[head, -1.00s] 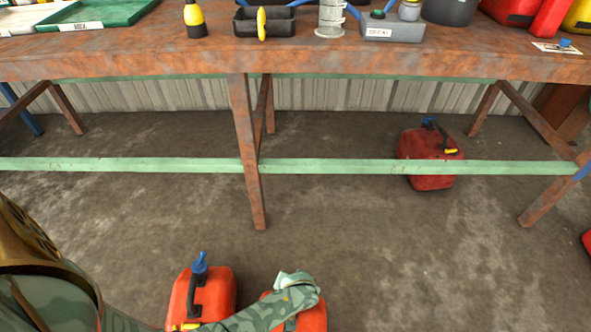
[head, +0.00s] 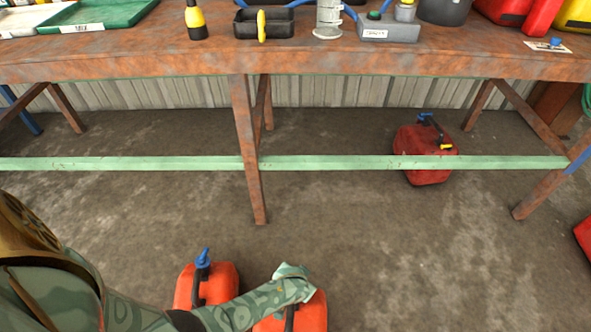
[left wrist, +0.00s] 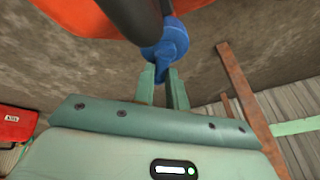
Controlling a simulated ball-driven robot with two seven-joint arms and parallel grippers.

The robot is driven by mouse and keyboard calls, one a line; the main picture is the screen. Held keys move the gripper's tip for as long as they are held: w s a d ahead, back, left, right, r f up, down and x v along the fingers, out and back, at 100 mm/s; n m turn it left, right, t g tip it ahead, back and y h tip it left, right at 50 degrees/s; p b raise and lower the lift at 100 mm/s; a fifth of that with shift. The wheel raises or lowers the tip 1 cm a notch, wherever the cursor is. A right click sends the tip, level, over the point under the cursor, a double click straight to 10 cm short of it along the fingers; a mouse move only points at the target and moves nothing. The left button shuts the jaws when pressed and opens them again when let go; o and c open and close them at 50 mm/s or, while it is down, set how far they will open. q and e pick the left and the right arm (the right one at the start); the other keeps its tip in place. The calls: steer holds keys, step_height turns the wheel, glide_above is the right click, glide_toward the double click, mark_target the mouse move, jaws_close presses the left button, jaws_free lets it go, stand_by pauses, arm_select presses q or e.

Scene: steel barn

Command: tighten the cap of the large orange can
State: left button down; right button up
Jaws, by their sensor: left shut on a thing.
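Two orange-red cans stand on the floor at the bottom of the head view. The left one (head: 222,281) has a black handle and a blue cap (head: 203,258). The right one (head: 312,315) is partly under my left gripper (head: 290,273), which covers its cap in that view. In the left wrist view, the left gripper (left wrist: 164,88) is shut on a blue cap (left wrist: 167,45). The can's orange body (left wrist: 75,15) and black handle (left wrist: 130,15) show beyond it. Whether the cap is fully seated cannot be seen. My right gripper is in neither view.
A rusty workbench (head: 350,66) with a green lower rail (head: 350,163) spans the far side. Another red can (head: 425,170) stands under it, partly behind the rail. A red object (head: 583,240) is cut off at the right edge. The floor between is clear.

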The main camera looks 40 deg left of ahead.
arm_select(q)
steer(key=shift+r+m, duration=0.2)
steer(key=shift+m, duration=0.3)
steer(key=m, duration=0.1)
steer(key=m+h+p, duration=0.1)
steer(key=m+h, duration=0.1)
steer(key=shift+s+d+f+m+p, duration=0.1)
steer(key=shift+s+d+m+p, duration=0.05)
steer(key=shift+d+m+p, duration=0.2)
steer(key=m, duration=0.1)
steer(key=m+h, duration=0.1)
steer(key=shift+s+f+m, duration=0.15)
steer(key=shift+s+m, duration=0.05)
steer(key=shift+m, duration=0.15)
steer(key=shift+s+d+f+m+h+b, duration=0.15)
steer(key=shift+m+h+b, duration=0.2)
steer(key=shift+m, duration=0.35)
steer(key=shift+s+m+h+b, duration=0.15)
steer(key=shift+m+h+b, duration=0.2)
steer(key=shift+m, duration=0.45)
steer(key=shift+d+m, duration=0.1)
steer(key=shift+m, duration=0.3)
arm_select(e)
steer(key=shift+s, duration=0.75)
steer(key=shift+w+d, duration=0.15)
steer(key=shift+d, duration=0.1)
arm_select(q)
steer(key=c, duration=1.4)
jaws_free()
